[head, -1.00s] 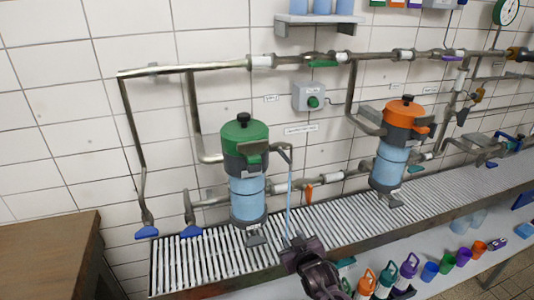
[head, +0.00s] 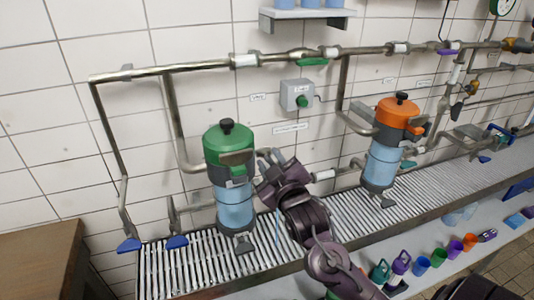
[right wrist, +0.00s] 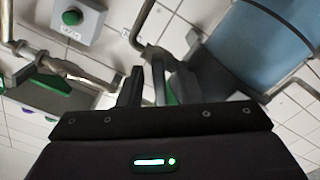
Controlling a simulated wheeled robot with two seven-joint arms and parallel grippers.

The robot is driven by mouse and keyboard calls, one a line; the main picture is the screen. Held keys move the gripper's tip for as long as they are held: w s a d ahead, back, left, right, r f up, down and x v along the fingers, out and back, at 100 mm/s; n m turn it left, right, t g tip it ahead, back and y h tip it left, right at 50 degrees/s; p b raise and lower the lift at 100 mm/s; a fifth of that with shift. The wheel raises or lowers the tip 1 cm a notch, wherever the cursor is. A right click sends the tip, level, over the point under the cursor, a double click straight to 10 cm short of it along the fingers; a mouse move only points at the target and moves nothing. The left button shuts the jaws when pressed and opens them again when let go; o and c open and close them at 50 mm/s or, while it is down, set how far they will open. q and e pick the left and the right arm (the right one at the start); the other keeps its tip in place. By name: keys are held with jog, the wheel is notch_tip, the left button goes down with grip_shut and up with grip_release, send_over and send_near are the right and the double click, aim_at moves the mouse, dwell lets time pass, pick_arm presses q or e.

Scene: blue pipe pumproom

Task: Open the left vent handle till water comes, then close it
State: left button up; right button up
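The left filter housing has a green lid (head: 228,145) and a clear blue bowl (head: 234,208), upright over the slatted drain channel. A thin blue water stream (head: 278,228) falls beside it, below my right gripper. My right gripper (head: 276,168) is just right of the green lid, at the side vent, and covers most of the vent and its handle. In the right wrist view the fingers (right wrist: 158,88) stand apart, with a thin grey part between them; whether they touch it is unclear. The blue bowl fills the upper right there (right wrist: 270,45). My left gripper is not in view.
The orange-lidded housing (head: 398,115) stands to the right. Pipes with blue handles (head: 128,245) hang at left. A grey box with a green button (head: 297,96) is on the wall. Several coloured cups stand on the lower shelf (head: 415,275). A brown table (head: 45,260) is at lower left.

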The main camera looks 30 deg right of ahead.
jog(key=shift+x, duration=0.85)
grip_shut()
jog(key=m+p, duration=0.1)
jog(key=m, duration=0.1)
jog(key=shift+r+m+p, duration=0.15)
jog(key=shift+m+p, duration=0.2)
jog(key=shift+m, duration=0.05)
jog(key=shift+d+m+p, duration=0.1)
jog(key=shift+m+p, duration=0.65)
jog(key=shift+m, duration=1.45)
